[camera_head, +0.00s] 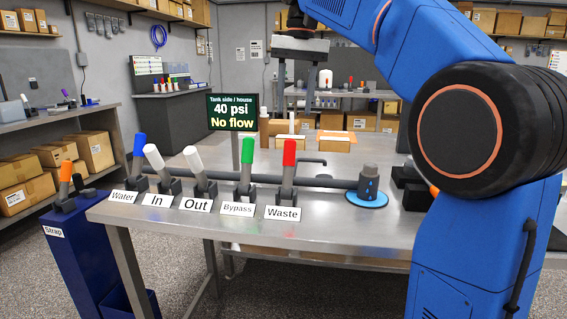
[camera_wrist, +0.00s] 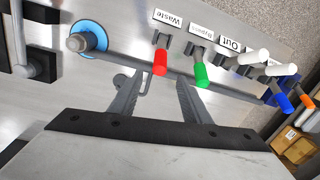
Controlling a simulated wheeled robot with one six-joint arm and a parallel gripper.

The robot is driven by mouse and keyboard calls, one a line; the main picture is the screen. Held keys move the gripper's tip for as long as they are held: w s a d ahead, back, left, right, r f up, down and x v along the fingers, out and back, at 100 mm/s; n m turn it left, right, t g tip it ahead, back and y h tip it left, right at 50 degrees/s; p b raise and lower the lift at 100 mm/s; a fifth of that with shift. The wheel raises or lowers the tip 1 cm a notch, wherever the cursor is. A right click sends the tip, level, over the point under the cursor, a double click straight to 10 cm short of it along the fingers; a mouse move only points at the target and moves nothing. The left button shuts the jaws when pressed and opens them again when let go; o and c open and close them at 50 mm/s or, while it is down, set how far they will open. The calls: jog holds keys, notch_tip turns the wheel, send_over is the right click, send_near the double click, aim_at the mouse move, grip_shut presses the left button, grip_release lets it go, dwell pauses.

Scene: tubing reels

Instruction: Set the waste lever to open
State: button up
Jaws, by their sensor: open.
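The waste lever (camera_head: 289,165) has a red grip and stands nearly upright, leaning slightly right, in a dark bracket behind the "Waste" label (camera_head: 283,213). In the wrist view, the red grip of the waste lever (camera_wrist: 160,62) lies just beyond my gripper's fingertips, roughly between their lines. My gripper (camera_head: 295,84) is open and empty, above and behind the levers in the head view. Both fingers of my gripper (camera_wrist: 158,92) show in the wrist view, apart, with no contact with the lever visible. A screen (camera_head: 232,113) reads "40 psi" and "No flow".
The green bypass lever (camera_head: 247,158) stands close left of the waste lever. The white out lever (camera_head: 194,160), white in lever (camera_head: 155,158) and blue water lever (camera_head: 139,147) stand farther left. The bench front is clear.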

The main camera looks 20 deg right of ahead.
aim_at(288, 167)
jog(key=f, duration=0.5)
jog(key=a+f, duration=0.1)
jog(key=f, duration=1.1)
jog(key=shift+w+a+f, duration=0.15)
jog(key=shift+w+a, duration=0.1)
jog(key=shift+c, duration=0.3)
grip_shut()
